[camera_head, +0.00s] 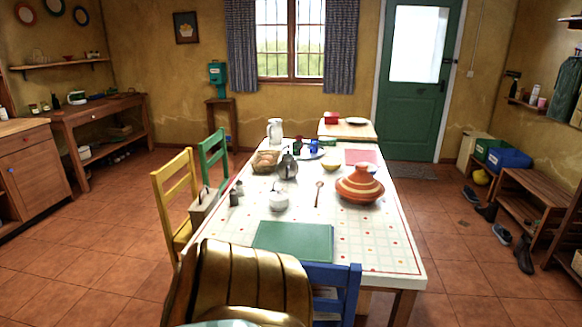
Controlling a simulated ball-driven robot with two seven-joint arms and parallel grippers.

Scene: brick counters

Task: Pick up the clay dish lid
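The clay dish (347,194) stands on the right part of the long table. Its orange, cone-shaped clay lid (360,178) with pale bands and a knob on top sits on it. Neither of my grippers is in view, so nothing shows of whether they are open or shut. The lid is fully visible and nothing is touching it from above.
The table (375,245) also bears a wooden spoon (318,193), a white sugar pot (279,200), a kettle (288,166), a basket (265,161) and a green mat (292,240). Yellow (175,191), green (213,151) and blue (335,275) chairs surround it.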

